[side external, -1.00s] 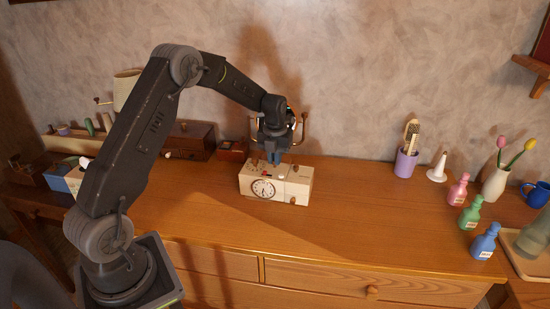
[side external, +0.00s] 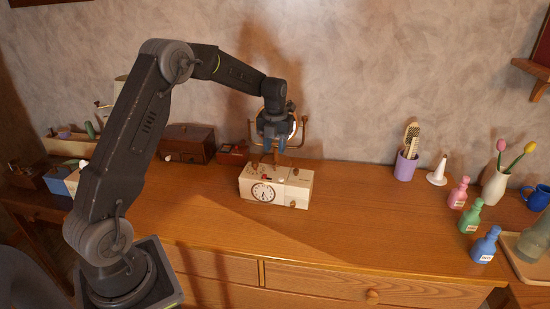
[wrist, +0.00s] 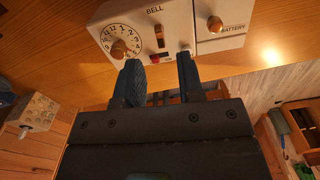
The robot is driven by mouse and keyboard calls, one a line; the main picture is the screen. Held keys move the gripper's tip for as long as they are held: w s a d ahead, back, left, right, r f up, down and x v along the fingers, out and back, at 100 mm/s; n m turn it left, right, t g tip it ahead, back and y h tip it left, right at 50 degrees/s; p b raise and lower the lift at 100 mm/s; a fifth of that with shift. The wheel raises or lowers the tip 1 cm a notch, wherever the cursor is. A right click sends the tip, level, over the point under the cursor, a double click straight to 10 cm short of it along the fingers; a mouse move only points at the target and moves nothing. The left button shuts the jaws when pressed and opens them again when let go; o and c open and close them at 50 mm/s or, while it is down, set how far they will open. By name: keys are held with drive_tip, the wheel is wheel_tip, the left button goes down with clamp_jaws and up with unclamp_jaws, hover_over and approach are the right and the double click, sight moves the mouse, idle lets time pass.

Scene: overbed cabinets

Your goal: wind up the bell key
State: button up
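A cream clock box (side external: 300,182) stands on the wooden dresser top, with a round clock dial on its front. In the wrist view the box (wrist: 178,14) shows the word BELL above a small upright brown piece (wrist: 160,36), which I take to be the bell key. A numbered dial with a wooden knob (wrist: 119,49) is to its left, and a wooden knob (wrist: 215,24) by the word BATTERY is to its right. My gripper (side external: 275,148) is above the box, apart from it. Its fingers (wrist: 159,58) are spread, with nothing visible between them.
A wooden box (side external: 188,142) and a small red-brown box (side external: 232,153) stand behind and left. A purple cup (side external: 405,167) with brushes, a white cone (side external: 438,172) and colored bottles (side external: 470,217) stand to the right. The dresser top in front of the clock box is clear.

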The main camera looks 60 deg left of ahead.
sight(275, 162)
wheel_tip(275, 162, up, 8)
idle(0.5)
wheel_tip(275, 162, down, 14)
drive_tip(key=m, duration=3.5)
drive_tip(key=shift+r+m, duration=0.2)
drive_tip(key=shift+m, duration=0.2)
